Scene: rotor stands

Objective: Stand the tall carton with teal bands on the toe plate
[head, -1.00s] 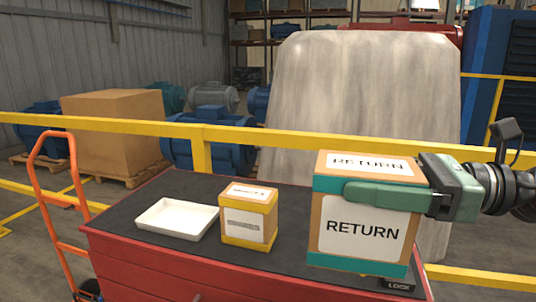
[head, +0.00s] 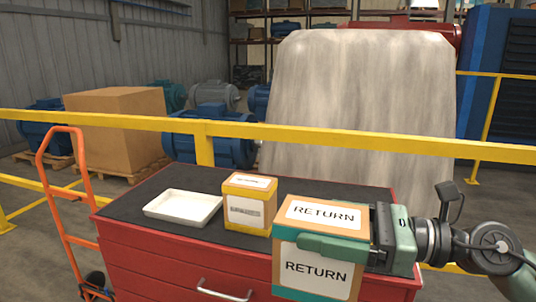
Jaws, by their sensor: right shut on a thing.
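The tall carton with teal bands (head: 317,275) is brown with white RETURN labels on its top and front. It is upright and slightly turned, in front of the red chest's right part. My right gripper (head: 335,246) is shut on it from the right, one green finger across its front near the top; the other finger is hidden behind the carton. An orange hand truck (head: 77,200) stands at the left, with a dark wheel low down. Its toe plate cannot be made out in this view. My left gripper is not in view.
The red drawer chest (head: 170,262) has a dark top bearing a white tray (head: 183,208) and a smaller carton with yellow bands (head: 249,203). A yellow rail (head: 300,134) runs behind the chest. A large brown box (head: 115,130) stands beyond the rail.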

